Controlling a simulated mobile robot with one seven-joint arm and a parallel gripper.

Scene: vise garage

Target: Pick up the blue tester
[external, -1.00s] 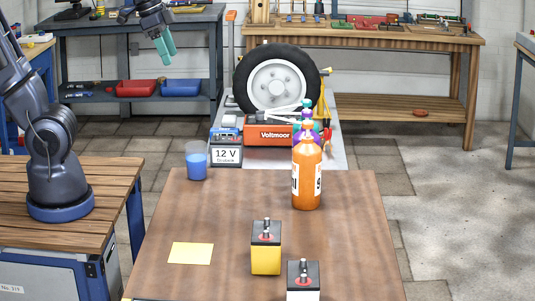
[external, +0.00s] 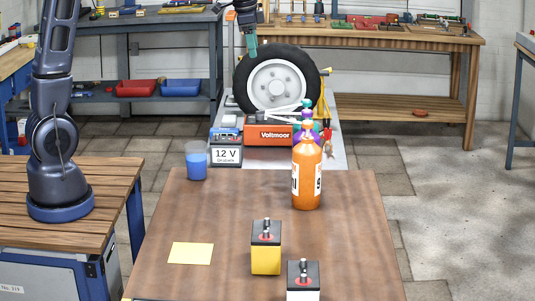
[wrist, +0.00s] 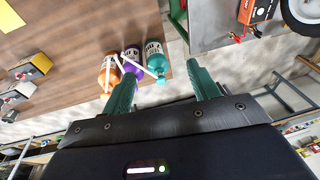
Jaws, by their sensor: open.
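A small blue device (external: 228,133), likely the blue tester, sits at the left end of the grey cart top, behind a box marked 12 V (external: 227,156). It is too small to make out fully, and I do not see it in the wrist view. My gripper (external: 251,47) is high above the cart, by the upper left of the tire, well above the blue device. In the wrist view my gripper (wrist: 163,88) has its teal fingers wide apart with nothing between them.
A tire (external: 240,82) and a red Voltmoor box (external: 268,133) crowd the cart (external: 330,150). Spray bottles (external: 306,180) stand at the brown table's far edge.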

